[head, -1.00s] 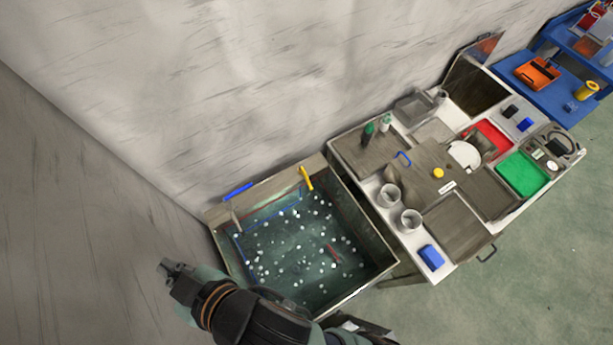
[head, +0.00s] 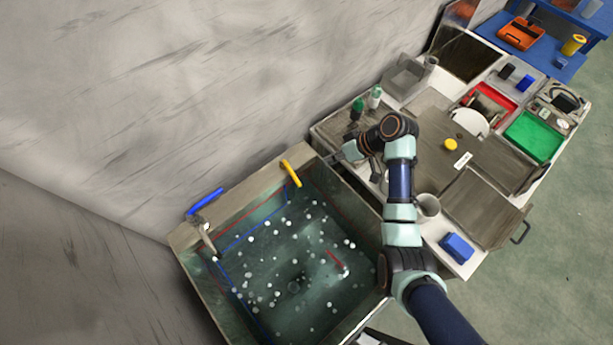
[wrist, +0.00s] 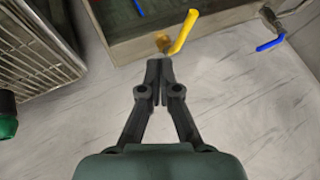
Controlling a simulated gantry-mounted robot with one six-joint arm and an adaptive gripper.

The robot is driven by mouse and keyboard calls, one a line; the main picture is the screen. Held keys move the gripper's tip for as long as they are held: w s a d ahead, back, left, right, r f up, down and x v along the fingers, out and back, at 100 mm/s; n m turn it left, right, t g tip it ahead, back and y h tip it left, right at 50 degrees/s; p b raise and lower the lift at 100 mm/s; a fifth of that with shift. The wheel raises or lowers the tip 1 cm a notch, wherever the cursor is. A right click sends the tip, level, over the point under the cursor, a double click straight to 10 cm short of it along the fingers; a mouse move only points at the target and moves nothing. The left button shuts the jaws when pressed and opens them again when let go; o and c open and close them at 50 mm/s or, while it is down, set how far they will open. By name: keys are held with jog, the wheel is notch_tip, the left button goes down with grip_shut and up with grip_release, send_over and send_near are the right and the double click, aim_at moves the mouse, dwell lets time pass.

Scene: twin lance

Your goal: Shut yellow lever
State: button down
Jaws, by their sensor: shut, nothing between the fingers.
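The yellow lever (head: 291,173) is at the back rim of the sink on the left in the head view, pointing out toward the basin. In the wrist view the yellow lever (wrist: 183,32) lies just beyond my fingertips, angled up and to the right from its brass-coloured base. My gripper (wrist: 159,67) is shut and empty, with its tips close to the lever's base; I cannot tell whether they touch. In the head view my gripper (head: 334,159) is to the right of the lever, partly hidden by my wrist, with a visible gap between them.
A blue lever (head: 205,201) and a metal spout (head: 207,238) are at the sink's back left. The sink (head: 180,238) has water with white bubbles. The counter to the right holds green-capped bottles (head: 357,109), cups and a blue block (head: 456,248). A wall rises behind.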

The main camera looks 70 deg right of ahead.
aim_at(291, 173)
jog(key=a+x, duration=0.2)
jog(key=x, duration=0.9)
jog(key=shift+w+r+b, duration=0.2)
jog(key=shift+r+b, duration=0.1)
jog(key=shift+r, duration=0.1)
jog(key=shift+a+r, duration=0.1)
jog(key=shift+a, duration=0.05)
